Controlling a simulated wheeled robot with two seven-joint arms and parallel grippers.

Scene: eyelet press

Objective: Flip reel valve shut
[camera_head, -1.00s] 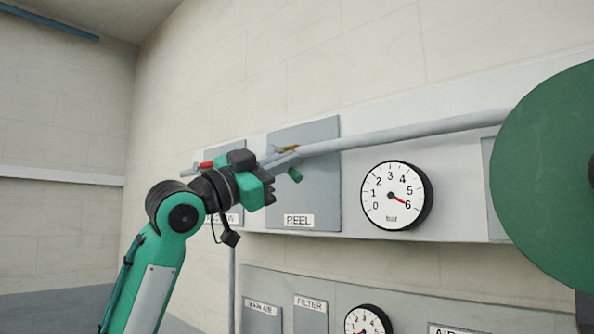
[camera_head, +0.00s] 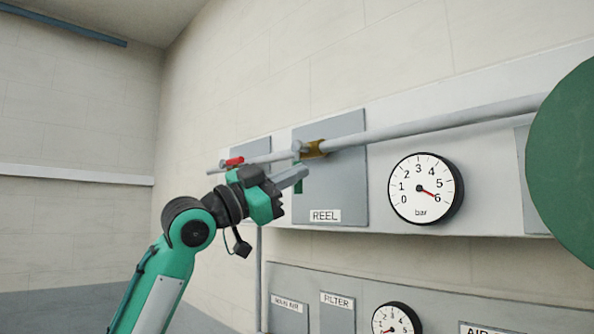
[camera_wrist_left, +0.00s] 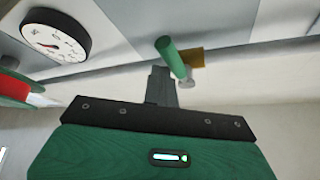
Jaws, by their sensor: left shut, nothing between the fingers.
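The reel valve has a brass body (camera_head: 313,149) on the grey pipe, in front of the panel labelled REEL. Its green handle (camera_head: 298,185) hangs down, crosswise to the pipe, partly hidden by my fingers. My left gripper (camera_head: 303,174) is shut and empty, its fingertips just below the valve and in front of the handle. In the left wrist view the green handle (camera_wrist_left: 170,57) stands out beside the shut fingers (camera_wrist_left: 161,84), with the brass body (camera_wrist_left: 197,58) behind it. I cannot tell whether fingers and handle touch. My right gripper is not in view.
A red valve handle (camera_head: 234,161) lies along the pipe to the left. A bar gauge (camera_head: 425,189) reading about 6 is to the right, beside a large green disc (camera_head: 567,160). A lower panel (camera_head: 350,290) carries another gauge.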

